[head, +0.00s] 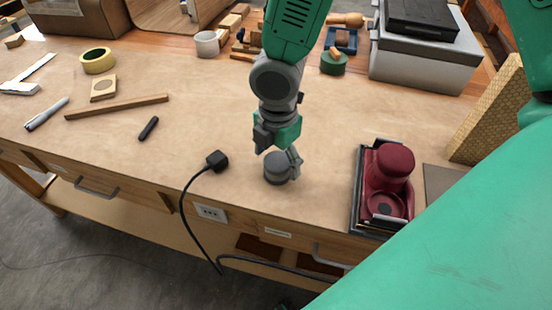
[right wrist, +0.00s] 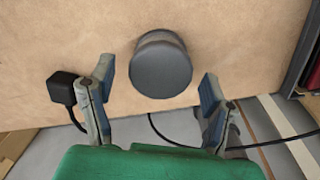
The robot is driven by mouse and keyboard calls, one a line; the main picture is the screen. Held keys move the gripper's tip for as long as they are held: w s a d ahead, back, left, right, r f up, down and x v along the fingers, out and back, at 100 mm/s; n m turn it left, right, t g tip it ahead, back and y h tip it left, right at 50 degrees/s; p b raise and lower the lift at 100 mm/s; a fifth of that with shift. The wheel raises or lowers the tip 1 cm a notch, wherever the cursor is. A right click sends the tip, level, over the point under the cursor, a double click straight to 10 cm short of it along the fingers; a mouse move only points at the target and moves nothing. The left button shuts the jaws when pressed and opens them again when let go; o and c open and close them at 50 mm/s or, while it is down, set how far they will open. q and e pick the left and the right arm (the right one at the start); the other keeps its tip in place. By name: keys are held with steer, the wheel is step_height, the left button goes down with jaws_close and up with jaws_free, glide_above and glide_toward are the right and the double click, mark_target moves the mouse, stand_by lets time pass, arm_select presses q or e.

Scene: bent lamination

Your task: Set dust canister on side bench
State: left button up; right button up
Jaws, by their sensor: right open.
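The dust canister looks to be the short dark grey cylinder (head: 276,172) standing on the wooden workbench (head: 220,120), near its front edge. In the right wrist view the canister (right wrist: 160,68) shows its round grey end, centred ahead of the fingers. My right gripper (head: 279,154) is open at the canister; one finger overlaps its right side in the head view. In the right wrist view the open fingers (right wrist: 158,80) are spread left and right with a gap to the canister. My left gripper is not in view. I cannot pick out a separate side bench.
A red sander (head: 393,165) sits in a dark tray right of the canister. A black plug (head: 217,160) with its cable lies to the left. A grey case (head: 420,60), tape roll (head: 98,61) and white mug (head: 207,44) stand farther back. The bench middle is mostly clear.

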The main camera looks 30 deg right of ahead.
mark_target(278, 162)
step_height(278, 162, up, 11)
steer(key=p, duration=0.1)
steer(key=shift+r+p, duration=0.2)
steer(key=shift+p, duration=0.15)
steer(key=shift+s, duration=0.15)
